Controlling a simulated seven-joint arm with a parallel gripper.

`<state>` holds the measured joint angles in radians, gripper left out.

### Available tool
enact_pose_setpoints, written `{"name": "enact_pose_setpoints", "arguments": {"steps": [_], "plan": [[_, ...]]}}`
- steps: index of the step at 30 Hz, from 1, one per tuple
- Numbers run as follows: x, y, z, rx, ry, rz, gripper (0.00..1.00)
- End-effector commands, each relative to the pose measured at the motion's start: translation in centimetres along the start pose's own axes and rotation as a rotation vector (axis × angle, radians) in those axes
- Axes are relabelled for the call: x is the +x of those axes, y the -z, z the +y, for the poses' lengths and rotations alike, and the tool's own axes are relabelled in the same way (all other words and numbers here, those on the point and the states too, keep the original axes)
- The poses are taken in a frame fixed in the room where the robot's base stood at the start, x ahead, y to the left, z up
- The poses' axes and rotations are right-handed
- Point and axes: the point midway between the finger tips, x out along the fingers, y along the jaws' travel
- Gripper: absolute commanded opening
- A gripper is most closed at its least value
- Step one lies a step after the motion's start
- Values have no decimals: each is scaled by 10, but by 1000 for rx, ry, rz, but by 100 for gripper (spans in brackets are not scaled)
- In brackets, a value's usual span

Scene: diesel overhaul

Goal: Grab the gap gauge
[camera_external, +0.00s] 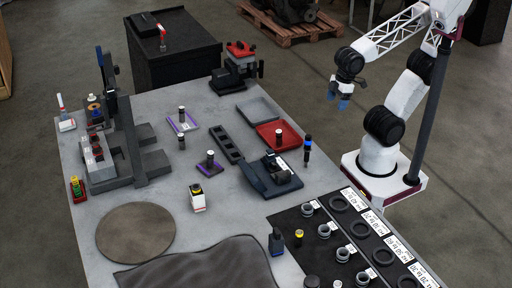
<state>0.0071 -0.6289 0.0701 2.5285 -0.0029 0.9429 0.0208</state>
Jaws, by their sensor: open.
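My gripper (337,99) is open and empty, with blue fingertips. It hangs in the air at the upper right, beyond the table's right edge, apart from everything on the table. I cannot tell for sure which small thing is the gap gauge. Candidates are a slim upright black tool with a blue band (308,148) near the right edge, and small silver-topped pieces on purple-edged plates, one at the centre (210,158) and one further back (181,141).
A black cabinet (175,60) stands behind.

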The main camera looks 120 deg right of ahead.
Motion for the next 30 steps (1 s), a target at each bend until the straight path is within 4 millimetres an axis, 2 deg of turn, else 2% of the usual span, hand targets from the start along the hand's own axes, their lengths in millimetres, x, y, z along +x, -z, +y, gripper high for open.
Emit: {"name": "enact_pose_setpoints", "arguments": {"steps": [5, 11, 20, 30], "plan": [[3, 12, -9, 42, 37, -22, 74], [10, 41, -30, 140, 122, -74, 74], [27, 98, -73, 342, 273, -187, 74], [55, 164, -125, 580, 424, -337, 74]]}}
